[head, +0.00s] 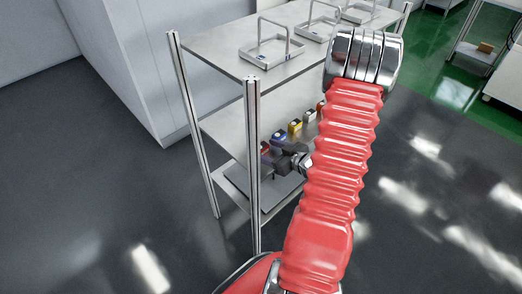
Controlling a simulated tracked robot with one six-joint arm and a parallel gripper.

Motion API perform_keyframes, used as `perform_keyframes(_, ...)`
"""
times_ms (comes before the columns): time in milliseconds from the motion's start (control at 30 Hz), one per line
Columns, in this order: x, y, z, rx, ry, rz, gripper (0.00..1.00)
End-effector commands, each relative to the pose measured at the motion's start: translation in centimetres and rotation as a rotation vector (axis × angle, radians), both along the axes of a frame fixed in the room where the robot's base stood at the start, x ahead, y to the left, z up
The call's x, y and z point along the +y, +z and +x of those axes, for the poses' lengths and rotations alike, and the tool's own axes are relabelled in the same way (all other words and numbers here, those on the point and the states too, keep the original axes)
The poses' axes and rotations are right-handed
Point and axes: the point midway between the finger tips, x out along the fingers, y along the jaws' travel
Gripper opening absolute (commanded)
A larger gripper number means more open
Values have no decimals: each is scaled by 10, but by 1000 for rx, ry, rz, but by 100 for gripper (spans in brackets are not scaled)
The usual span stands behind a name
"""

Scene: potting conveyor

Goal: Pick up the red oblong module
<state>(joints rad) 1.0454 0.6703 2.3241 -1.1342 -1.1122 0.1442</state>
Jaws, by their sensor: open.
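A row of small coloured modules stands on the shelf below the top of a steel rack. A red module (265,147) is at the near end, small and partly hidden by my gripper (275,161). An orange-red module (320,105) is at the far end, partly covered by my arm. I cannot tell from this view which of them is oblong. My gripper, dark grey, is open close beside the near red module. Its fingertips are too small to show whether they touch or surround it.
A blue module (279,138) and a yellow module (295,126) stand farther along the row. The rack's front post (253,180) rises left of my gripper. The top shelf (222,45) holds metal frames (271,50) above. Open dark floor lies left.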

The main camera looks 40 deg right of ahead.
Motion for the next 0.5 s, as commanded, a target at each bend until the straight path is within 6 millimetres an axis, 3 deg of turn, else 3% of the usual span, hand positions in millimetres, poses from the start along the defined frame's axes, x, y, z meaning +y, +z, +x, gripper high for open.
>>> perform_keyframes(200,2,-10,24,0,2,1,62)
perform_keyframes(500,1,-11,28,0,0,0,62)
